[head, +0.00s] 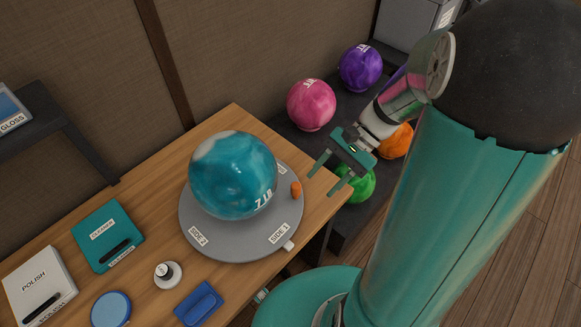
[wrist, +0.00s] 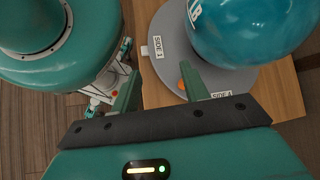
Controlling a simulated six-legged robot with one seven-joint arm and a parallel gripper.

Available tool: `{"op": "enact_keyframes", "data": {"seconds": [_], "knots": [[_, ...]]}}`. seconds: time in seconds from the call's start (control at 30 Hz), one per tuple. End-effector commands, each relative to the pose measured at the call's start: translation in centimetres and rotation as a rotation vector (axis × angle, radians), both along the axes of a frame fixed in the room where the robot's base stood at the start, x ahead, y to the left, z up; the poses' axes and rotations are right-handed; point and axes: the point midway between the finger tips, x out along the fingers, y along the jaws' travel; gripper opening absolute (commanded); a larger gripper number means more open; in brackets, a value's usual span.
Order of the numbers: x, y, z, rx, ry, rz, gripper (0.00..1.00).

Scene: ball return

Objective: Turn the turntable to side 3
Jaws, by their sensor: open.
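The grey turntable (head: 225,243) sits on the wooden table and bears a large teal ball (head: 232,175). Labels on its rim read SIDE 2 (head: 198,236) and SIDE 1 (head: 279,233); in the wrist view, one beside the finger reads SIDE 4 (wrist: 221,95). No SIDE 3 label shows. The SIDE 1 label is nearest a small white tab (head: 289,245) at the disc's edge. An orange peg (head: 296,189) stands near the rim, also in the wrist view (wrist: 181,84). My gripper (head: 322,184) is open and empty, just right of the disc, apart from the peg in the head view.
Pink (head: 311,104), purple (head: 361,68), orange and green balls sit on a dark rack behind and below my gripper.

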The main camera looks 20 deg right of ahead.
Motion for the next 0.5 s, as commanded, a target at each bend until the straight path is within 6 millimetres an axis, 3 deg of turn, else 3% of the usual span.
{"op": "enact_keyframes", "data": {"seconds": [0.5], "knots": [[2.2,-6.1,-8.1,0.585,0.348,-0.498,0.45]]}}
